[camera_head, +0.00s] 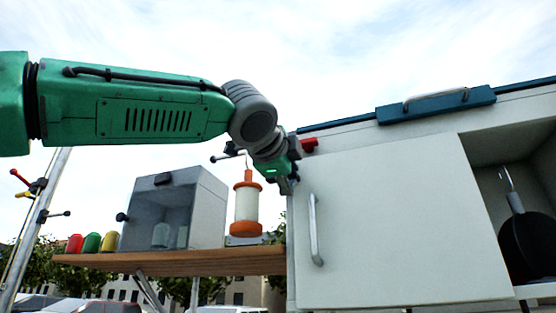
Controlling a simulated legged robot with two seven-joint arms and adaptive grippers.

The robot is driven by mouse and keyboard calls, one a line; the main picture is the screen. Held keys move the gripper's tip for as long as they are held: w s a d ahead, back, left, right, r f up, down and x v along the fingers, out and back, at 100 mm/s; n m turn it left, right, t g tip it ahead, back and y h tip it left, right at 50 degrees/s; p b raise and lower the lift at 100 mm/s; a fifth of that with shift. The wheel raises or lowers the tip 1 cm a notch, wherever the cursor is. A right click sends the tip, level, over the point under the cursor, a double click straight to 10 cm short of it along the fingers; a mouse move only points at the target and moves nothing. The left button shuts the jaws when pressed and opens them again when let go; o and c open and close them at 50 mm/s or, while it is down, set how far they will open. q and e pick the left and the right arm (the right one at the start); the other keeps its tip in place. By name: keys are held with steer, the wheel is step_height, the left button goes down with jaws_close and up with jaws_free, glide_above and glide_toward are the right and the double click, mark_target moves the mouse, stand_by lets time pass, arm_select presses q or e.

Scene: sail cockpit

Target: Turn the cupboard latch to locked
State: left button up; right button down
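The cupboard has a white door (400,225) with a grey vertical bar handle (314,230) near its left edge. A small red part (309,145), perhaps the latch, shows at the cupboard's top left corner. Its setting cannot be told. My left arm comes in from the left, and its gripper (288,182) is at the upper left edge of the cupboard, just left of and below the red part. The wrist partly covers that corner. The fingers are small and dark, and whether they are open or touching anything cannot be told. My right gripper is not in view.
A wooden shelf (180,262) left of the cupboard bears a grey glass-fronted box (172,215) and several coloured spools. An open compartment at right holds a dark pan (528,245).

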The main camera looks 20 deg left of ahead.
arm_select(q)
steer(key=s, duration=1.1)
steer(key=shift+a+r, duration=0.2)
steer(key=shift+a, duration=0.05)
steer(key=shift+w, duration=0.1)
